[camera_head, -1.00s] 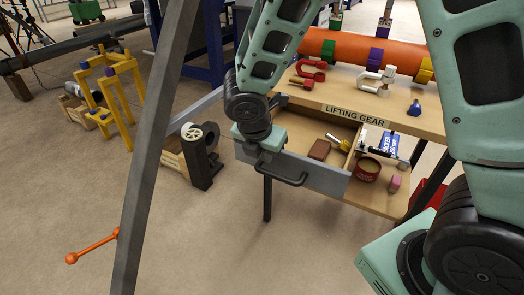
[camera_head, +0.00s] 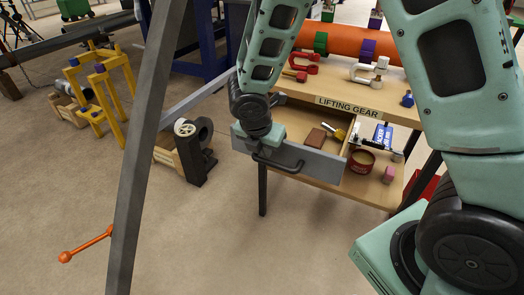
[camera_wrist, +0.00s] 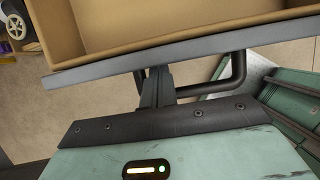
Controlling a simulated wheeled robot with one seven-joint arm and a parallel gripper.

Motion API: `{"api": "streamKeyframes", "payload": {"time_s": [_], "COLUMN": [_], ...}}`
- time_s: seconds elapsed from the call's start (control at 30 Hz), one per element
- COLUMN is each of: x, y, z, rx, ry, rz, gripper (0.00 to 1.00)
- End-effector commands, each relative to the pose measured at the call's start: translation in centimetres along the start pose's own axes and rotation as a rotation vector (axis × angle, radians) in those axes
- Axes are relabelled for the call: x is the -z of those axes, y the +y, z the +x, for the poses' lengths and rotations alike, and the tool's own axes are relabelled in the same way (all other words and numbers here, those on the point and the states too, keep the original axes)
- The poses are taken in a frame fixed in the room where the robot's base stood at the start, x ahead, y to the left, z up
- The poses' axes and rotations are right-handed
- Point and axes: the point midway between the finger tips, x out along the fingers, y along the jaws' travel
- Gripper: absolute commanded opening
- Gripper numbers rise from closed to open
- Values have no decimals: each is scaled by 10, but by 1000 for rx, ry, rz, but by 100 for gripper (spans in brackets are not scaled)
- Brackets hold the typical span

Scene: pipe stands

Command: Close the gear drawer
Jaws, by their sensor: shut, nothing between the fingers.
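The gear drawer (camera_head: 315,165) sticks out open below the "LIFTING GEAR" label (camera_head: 348,106). It has a grey front and a black bar handle (camera_head: 283,163). Contact looks likely. In the head view, the fingertips are mostly hidden by my wrist.
Shackles (camera_head: 303,62) and an orange pipe (camera_head: 345,42) are on top. A grey stand leg (camera_head: 145,150) rises at left. Floor in front is clear.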

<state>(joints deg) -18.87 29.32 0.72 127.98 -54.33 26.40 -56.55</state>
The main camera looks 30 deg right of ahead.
Motion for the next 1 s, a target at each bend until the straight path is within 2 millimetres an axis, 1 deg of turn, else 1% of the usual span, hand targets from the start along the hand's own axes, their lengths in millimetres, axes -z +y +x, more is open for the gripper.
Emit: {"api": "streamKeyframes", "payload": {"time_s": [0.03,0.17,0.4,0.6,0.8,1.0], "x": [-11,-40,-100,-146,-178,-196], "y": [-1,-2,-2,-3,-2,-1], "z": [1,11,33,51,66,75], "rx": [4,6,6,5,3,2], "ry": [-1,-2,-1,-1,0,0], "rz": [6,7,6,5,4,2], "gripper": [0,0,0,0,0,0]}}
